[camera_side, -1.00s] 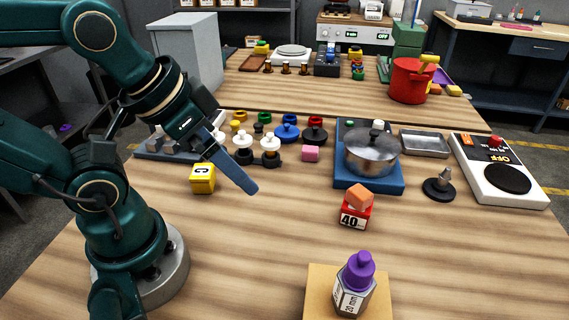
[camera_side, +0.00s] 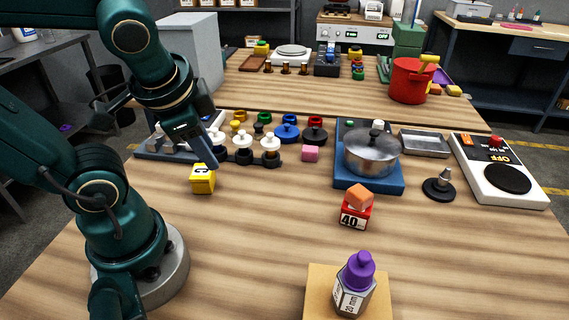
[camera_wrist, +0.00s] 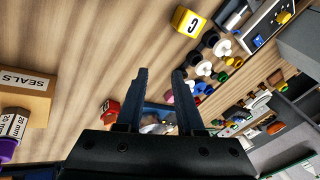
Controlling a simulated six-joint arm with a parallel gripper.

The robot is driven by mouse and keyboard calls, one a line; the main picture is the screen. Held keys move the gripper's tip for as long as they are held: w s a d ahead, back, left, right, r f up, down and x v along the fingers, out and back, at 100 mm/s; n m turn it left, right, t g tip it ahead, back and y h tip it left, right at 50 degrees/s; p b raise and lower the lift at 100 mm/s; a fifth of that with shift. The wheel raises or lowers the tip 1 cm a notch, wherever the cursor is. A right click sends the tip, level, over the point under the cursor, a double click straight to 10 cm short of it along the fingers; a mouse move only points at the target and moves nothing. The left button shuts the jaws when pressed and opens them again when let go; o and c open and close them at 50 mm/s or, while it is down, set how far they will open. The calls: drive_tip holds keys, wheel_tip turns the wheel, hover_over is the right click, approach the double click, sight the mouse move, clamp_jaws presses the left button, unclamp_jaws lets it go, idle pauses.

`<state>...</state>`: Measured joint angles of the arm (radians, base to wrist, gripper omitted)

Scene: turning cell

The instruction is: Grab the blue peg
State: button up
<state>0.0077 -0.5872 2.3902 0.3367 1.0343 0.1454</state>
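The nearest match is a round blue knobbed piece (camera_side: 287,132) among the small coloured parts at the middle of the table, left of a black one. A blue piece also shows in the wrist view (camera_wrist: 200,88), right of the fingers. My gripper (camera_side: 213,162) points down above the table's left part, near the yellow C cube (camera_side: 203,180) and in front of the white-topped pegs (camera_side: 243,143). In the wrist view my gripper (camera_wrist: 160,74) is open, with nothing between its two fingers.
A pink block (camera_side: 310,153) and a pot (camera_side: 371,152) on a blue base (camera_side: 368,184) stand right of the small parts. A red 40 block (camera_side: 355,216) carries an orange block. A purple-capped bottle (camera_side: 354,284) stands in front.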

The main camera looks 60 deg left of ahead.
drive_tip(key=w+a+m+g+y, duration=0.1)
drive_tip(key=a+m+g+y, duration=0.25)
drive_tip(key=a, duration=0.35)
drive_tip(key=m+y, duration=0.7)
drive_tip(key=m, duration=0.1)
hover_over(216, 130)
drive_tip(key=d, duration=0.4)
wheel_tip(216, 130, down, 3)
wheel_tip(216, 130, down, 5)
drive_tip(key=m, duration=0.3)
drive_tip(key=shift+f+y, duration=0.1)
drive_tip(key=shift+y, duration=0.25)
drive_tip(key=shift+x, duration=2.55)
drive_tip(key=shift+s, duration=0.1)
clamp_jaws()
